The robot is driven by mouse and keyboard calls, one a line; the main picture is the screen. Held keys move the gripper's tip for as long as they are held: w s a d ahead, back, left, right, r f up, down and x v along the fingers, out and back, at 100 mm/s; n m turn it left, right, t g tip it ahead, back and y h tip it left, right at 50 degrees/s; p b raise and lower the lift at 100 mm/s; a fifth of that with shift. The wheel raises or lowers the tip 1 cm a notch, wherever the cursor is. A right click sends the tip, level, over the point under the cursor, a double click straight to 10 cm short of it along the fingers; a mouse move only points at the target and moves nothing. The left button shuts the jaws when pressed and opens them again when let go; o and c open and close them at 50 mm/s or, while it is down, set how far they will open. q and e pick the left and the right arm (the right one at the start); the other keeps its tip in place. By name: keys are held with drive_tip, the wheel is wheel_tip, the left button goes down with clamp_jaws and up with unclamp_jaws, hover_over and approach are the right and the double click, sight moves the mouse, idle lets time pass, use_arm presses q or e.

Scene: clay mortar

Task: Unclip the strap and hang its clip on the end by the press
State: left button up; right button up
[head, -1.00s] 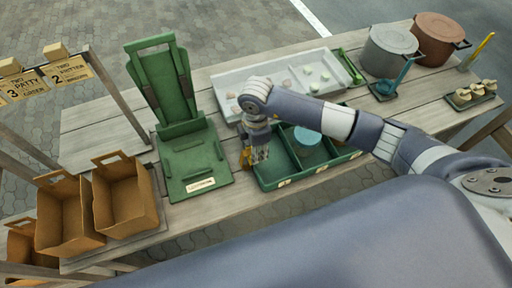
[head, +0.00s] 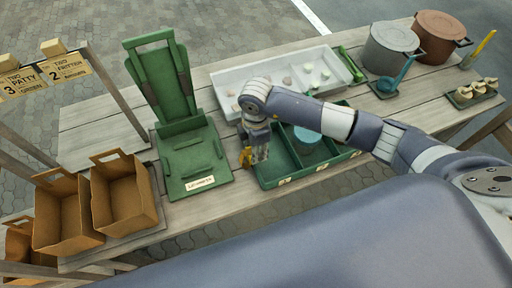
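The green press (head: 165,90) stands at the left-middle of the table, its hinged upper part raised over a flat green base (head: 195,165). A green divided tray (head: 290,170) lies right of it. My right gripper (head: 257,157) points down over the tray's left end, the end by the press. Its fingers are small and dark, and I cannot tell whether they are open or shut. A small yellow-orange piece (head: 246,157) shows right beside the gripper at that end; it may be the clip. I cannot make out the strap. My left gripper is not in view.
A pale tray (head: 225,88) with small lumps lies behind the gripper. A grey pot (head: 390,48) and a brown pot (head: 440,38) stand at back right.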

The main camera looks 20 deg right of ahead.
drive_tip(key=o, duration=0.9)
drive_tip(key=shift+o, duration=0.2)
drive_tip(key=o, duration=0.5)
drive_tip(key=shift+r+p, duration=2.5)
drive_tip(key=shift+r, duration=0.55)
